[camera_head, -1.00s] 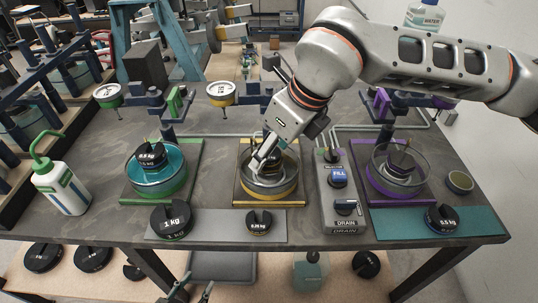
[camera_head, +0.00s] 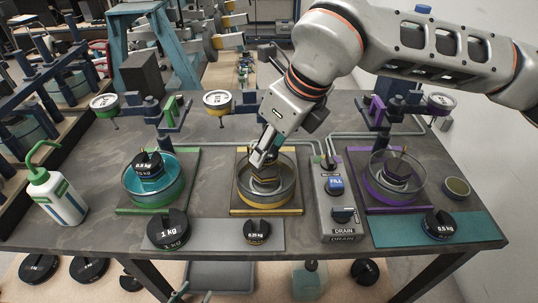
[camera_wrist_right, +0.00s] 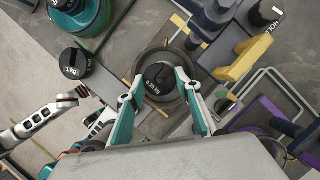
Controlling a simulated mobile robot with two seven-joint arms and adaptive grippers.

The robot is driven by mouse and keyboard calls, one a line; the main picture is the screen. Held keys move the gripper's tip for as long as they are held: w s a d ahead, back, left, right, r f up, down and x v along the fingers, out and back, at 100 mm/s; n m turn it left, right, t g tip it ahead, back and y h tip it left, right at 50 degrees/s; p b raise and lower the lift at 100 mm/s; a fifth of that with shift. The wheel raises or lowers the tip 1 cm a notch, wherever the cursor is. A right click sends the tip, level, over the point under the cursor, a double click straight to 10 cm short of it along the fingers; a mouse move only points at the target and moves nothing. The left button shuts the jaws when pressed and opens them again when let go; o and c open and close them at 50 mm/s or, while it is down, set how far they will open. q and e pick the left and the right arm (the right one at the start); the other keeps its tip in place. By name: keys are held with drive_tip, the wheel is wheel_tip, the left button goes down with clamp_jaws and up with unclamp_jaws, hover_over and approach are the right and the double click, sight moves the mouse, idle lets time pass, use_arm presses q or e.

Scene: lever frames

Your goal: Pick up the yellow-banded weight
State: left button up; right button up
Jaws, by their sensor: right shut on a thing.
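A black weight (camera_wrist_right: 160,76) sits inside the clear, yellow-based dish (camera_head: 267,205) at the middle of the bench. My right gripper (camera_head: 262,157) reaches down into this dish. In the right wrist view its teal fingers (camera_wrist_right: 161,92) are closed on the sides of the weight. Whether the weight touches the dish floor is hard to tell. A smaller 0.25 kg weight (camera_head: 257,231) with a thin yellowish lower edge stands on the grey mat in front. My left gripper (camera_head: 194,293) shows at the bottom edge, empty, its fingers apart.
A green-based dish (camera_head: 153,198) with a weight stands left, a purple-based dish (camera_head: 393,196) right. A 1 kg weight (camera_head: 168,228) and a 0.5 kg weight (camera_head: 438,224) stand in front. The fill and drain panel (camera_head: 340,195) is right of the middle dish. A squeeze bottle (camera_head: 55,195) stands far left.

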wheel_tip(320, 180, up, 20)
drive_tip(key=p, duration=0.3)
drive_tip(key=shift+r, duration=0.25)
idle(0.5)
idle(0.4)
